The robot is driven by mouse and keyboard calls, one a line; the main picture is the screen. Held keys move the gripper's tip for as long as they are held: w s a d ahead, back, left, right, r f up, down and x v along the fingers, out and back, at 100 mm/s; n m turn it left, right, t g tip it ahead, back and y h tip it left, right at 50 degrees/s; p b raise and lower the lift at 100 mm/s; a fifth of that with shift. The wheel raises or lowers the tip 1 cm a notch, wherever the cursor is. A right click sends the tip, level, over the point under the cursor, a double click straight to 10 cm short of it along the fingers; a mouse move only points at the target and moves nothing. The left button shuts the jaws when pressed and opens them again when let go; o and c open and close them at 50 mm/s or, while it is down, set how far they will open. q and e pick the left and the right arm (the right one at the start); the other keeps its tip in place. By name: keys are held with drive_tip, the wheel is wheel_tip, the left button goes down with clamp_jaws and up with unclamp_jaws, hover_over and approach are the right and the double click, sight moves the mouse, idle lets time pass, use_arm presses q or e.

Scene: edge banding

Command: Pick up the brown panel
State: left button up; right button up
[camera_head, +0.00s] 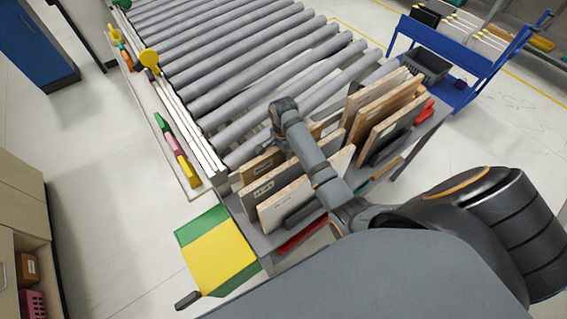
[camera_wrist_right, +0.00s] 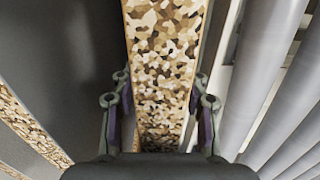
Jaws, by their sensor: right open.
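The brown panel (camera_head: 262,162) stands on edge in the rack, the panel of the near-left group closest to the rollers. My right arm hides part of it in the head view. In the right wrist view a speckled chipboard edge (camera_wrist_right: 160,45), apparently of this panel, runs down the middle. My right gripper (camera_wrist_right: 162,82) is open, with one finger on each side of that edge. I cannot tell whether the fingers touch it. In the head view my right wrist is over the rack, and the fingers are hidden. My left gripper is not in view.
Lighter panels (camera_head: 290,205) stand close in front, and another group of panels (camera_head: 392,118) stands to the right. The roller conveyor (camera_head: 235,85) lies just behind the rack. A yellow and green block (camera_head: 222,256) is at the rack's left end. A blue cart (camera_head: 455,65) stands beyond.

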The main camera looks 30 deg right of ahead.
drive_tip(key=shift+a, duration=0.1)
clamp_jaws()
drive_tip(key=shift+r, duration=0.1)
idle(0.3)
drive_tip(key=shift+w+r, duration=0.1)
drive_tip(key=shift+r, duration=0.05)
wheel_tip(320, 180, up, 9)
drive_tip(key=shift+r+p, duration=0.15)
drive_tip(key=shift+p, duration=0.55)
drive_tip(key=shift+r+p, duration=0.3)
